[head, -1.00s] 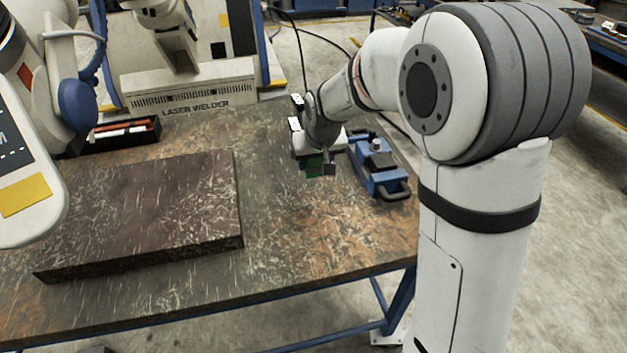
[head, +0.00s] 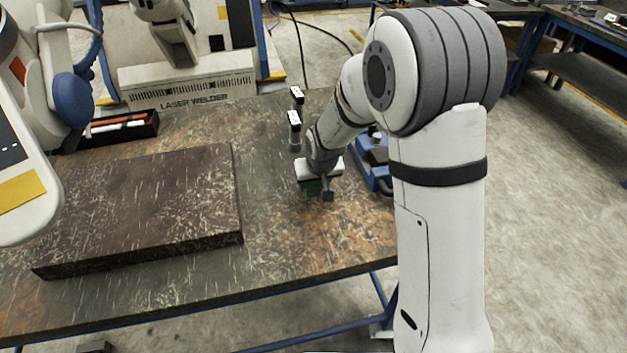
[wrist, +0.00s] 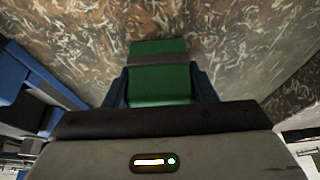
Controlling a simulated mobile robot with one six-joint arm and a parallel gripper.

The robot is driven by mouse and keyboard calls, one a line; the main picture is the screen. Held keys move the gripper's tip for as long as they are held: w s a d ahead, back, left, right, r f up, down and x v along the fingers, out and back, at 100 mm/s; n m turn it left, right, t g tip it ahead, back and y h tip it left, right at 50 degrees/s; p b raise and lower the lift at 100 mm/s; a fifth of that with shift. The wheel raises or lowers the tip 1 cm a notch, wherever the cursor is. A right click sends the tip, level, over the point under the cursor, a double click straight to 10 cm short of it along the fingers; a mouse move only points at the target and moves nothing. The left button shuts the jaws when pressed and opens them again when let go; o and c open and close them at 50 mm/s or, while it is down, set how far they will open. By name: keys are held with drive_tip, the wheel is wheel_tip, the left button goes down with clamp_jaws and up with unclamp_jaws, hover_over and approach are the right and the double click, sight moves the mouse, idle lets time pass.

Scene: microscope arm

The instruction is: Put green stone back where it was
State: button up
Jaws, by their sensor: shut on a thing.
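The green stone (head: 313,186) is between the jaws of my gripper (head: 318,190), over the table top (head: 290,230) right of the dark slab. In the head view only a small part of the stone shows under the white gripper body. In the wrist view the stone (wrist: 160,82) is a green block crossed by a grey band, with a dark finger on either side. My gripper (wrist: 160,88) is shut on it. I cannot tell whether the stone touches the table or hangs just above it.
A big dark stone slab (head: 140,205) fills the table's left. A blue device (head: 372,165) stands close behind and right of my gripper. Black posts with white labels (head: 294,118) stand behind it. A black tray (head: 120,128) holds tools. The table before my gripper is clear.

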drive_tip(key=shift+f, duration=0.2)
drive_tip(key=o, duration=1)
drive_tip(key=shift+r, duration=0.1)
drive_tip(key=shift+s+r, duration=0.1)
drive_tip(key=shift+r, duration=0.35)
drive_tip(key=v, duration=1.1)
drive_tip(key=s+d+r+m, duration=0.1)
drive_tip(key=s+d, duration=0.4)
drive_tip(key=s, duration=0.2)
drive_tip(key=s+d+r+m+g, duration=0.1)
drive_tip(key=s+d+r, duration=0.1)
drive_tip(key=s+d, duration=0.3)
drive_tip(key=s+d+r+m+g+h, duration=0.1)
drive_tip(key=s+d, duration=0.4)
drive_tip(key=s, duration=0.5)
drive_tip(key=shift+s+r, duration=0.1)
drive_tip(key=shift+r, duration=0.25)
